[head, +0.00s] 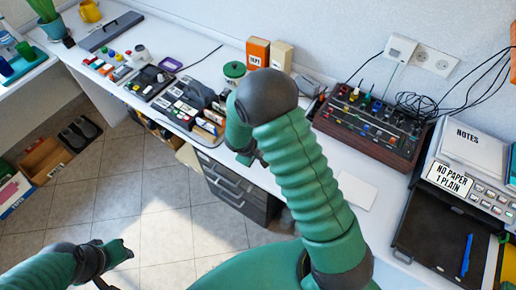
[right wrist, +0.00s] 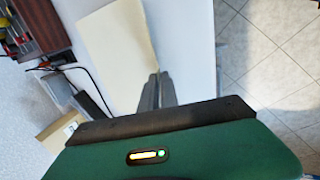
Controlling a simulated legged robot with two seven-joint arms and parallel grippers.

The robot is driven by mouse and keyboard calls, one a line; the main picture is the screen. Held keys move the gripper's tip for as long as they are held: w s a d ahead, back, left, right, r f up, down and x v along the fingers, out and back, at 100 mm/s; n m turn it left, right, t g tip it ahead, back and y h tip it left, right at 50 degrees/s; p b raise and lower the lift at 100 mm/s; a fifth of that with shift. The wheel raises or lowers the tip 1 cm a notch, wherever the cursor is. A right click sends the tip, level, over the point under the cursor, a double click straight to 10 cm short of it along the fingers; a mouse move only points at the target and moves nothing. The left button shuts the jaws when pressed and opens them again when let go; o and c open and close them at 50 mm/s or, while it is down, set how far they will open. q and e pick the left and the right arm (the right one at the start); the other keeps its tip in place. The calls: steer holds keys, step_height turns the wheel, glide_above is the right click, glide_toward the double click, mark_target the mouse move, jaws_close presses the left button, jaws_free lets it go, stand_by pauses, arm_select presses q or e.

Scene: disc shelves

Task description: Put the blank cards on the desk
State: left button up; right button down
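A plain pale card or sheet (head: 355,190) lies on the white desk (head: 300,182), in front of the mixer. It looks cream in the right wrist view (right wrist: 115,40); I cannot tell whether it is one card or a stack. My right gripper (right wrist: 158,74) has its fingers together at the card's near edge; I cannot tell whether they touch it. In the head view my right arm hides most of this gripper. My left gripper (head: 104,284) is at the bottom left, away from the desk, partly cut off; its opening is unclear.
A mixer with knobs and cables (head: 372,128) stands behind the card. A machine labelled "NO PAPER 1 PLAIN" (head: 470,165) and a dark tray with a blue pen (head: 430,240) are at the right. Orange and cream boxes (head: 258,52) stand by the wall. Small devices crowd the left desk.

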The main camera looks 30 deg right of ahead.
steer(key=shift+w+d, duration=0.25)
steer(key=shift+w, duration=0.3)
steer(key=shift+w+d, duration=0.2)
steer(key=shift+w, duration=0.3)
steer(key=f, duration=0.3)
steer(key=shift+w+a+f, duration=0.25)
steer(key=shift+a+f, duration=0.05)
steer(key=shift+d, duration=0.1)
steer(key=c, duration=2)
jaws_free()
steer(key=shift+d, duration=0.1)
steer(key=o, duration=0.4)
steer(key=shift+f, duration=0.1)
